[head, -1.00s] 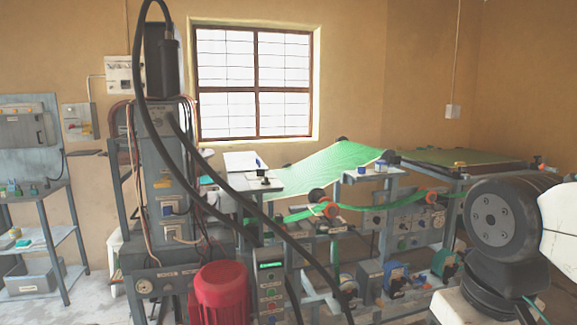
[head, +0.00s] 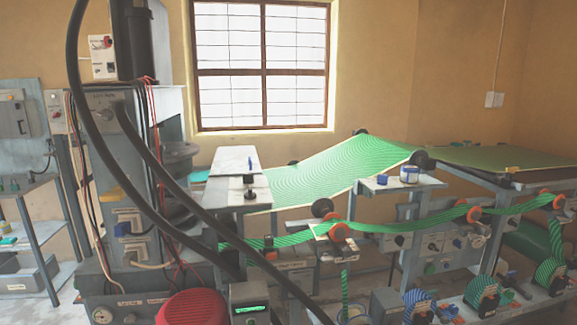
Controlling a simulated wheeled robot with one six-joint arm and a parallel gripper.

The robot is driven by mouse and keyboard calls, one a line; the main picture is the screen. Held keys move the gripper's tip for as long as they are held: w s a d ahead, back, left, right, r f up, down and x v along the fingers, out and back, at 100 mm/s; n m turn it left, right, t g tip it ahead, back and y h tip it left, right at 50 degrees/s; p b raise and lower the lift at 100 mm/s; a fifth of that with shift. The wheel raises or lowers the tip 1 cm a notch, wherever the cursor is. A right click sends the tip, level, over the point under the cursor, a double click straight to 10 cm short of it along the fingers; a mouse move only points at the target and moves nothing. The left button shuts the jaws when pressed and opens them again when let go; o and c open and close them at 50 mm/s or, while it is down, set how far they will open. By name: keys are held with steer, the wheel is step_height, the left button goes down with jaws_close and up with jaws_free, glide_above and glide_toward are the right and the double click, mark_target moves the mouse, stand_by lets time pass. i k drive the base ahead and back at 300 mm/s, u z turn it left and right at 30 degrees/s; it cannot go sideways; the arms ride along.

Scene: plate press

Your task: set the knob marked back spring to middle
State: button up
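I cannot pick out the knob marked back spring, because the labels are too small to read. Several small knobs sit on the grey panels (head: 432,247) under the green sheet at the right. Another round knob (head: 102,315) is on the front of the press base at the lower left, beside a pale label. My gripper is not in view.
The tall grey press column (head: 105,150) stands at the left with thick black hoses in front. A red motor (head: 192,308) and a box with a lit green display (head: 250,308) stand low in front. Green striped web (head: 400,225) runs right over orange-faced rollers.

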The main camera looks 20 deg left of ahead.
mark_target(248, 178)
steer(key=u, duration=0.15)
steer(key=i, duration=0.65)
steer(key=u, duration=0.85)
steer(key=i, duration=0.45)
steer(key=u, duration=0.5)
